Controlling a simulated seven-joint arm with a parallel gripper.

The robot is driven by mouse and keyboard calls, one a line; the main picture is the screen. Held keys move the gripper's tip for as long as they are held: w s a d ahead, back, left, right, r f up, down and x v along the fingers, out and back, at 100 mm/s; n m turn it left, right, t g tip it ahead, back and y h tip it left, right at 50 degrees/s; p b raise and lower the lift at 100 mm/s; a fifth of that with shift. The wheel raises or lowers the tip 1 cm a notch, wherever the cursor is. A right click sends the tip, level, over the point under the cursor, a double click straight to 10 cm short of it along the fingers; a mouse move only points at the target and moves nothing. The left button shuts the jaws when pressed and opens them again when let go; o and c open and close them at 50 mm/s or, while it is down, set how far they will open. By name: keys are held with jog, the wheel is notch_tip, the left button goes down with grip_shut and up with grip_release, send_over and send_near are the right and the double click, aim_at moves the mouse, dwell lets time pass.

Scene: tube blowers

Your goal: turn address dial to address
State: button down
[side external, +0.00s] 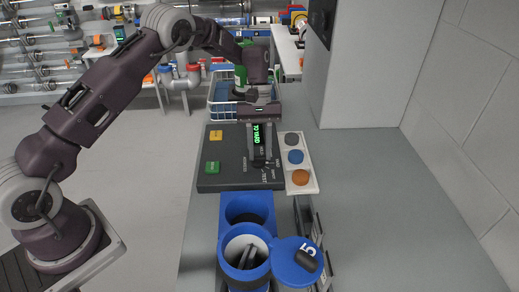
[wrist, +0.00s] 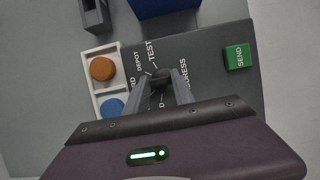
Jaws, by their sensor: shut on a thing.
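The address dial is a dark knob on the grey control panel (side external: 225,178). In the wrist view the knob (wrist: 161,77) shows between my fingertips, with the label TEST above it, DEPOT to its left and a partly hidden ADDRESS to its right. My gripper (wrist: 162,84) points down and is shut on the knob. In the side view my gripper (side external: 262,160) covers most of the dial. A small display (side external: 257,136) shows green text that seems to read TO YARD. Where the dial's pointer stands is unclear.
The panel carries a green SEND button (side external: 212,167) and a yellow button (side external: 216,135). A white tray (side external: 301,187) to its right holds grey, blue and orange round pieces. A blue tube station (side external: 246,206) with an open lid marked 5 (side external: 297,262) stands in front.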

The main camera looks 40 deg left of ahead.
dwell(0.3)
jog(key=c, duration=1.1)
grip_release()
jog(key=shift+r, duration=0.1)
jog(key=v, duration=0.7)
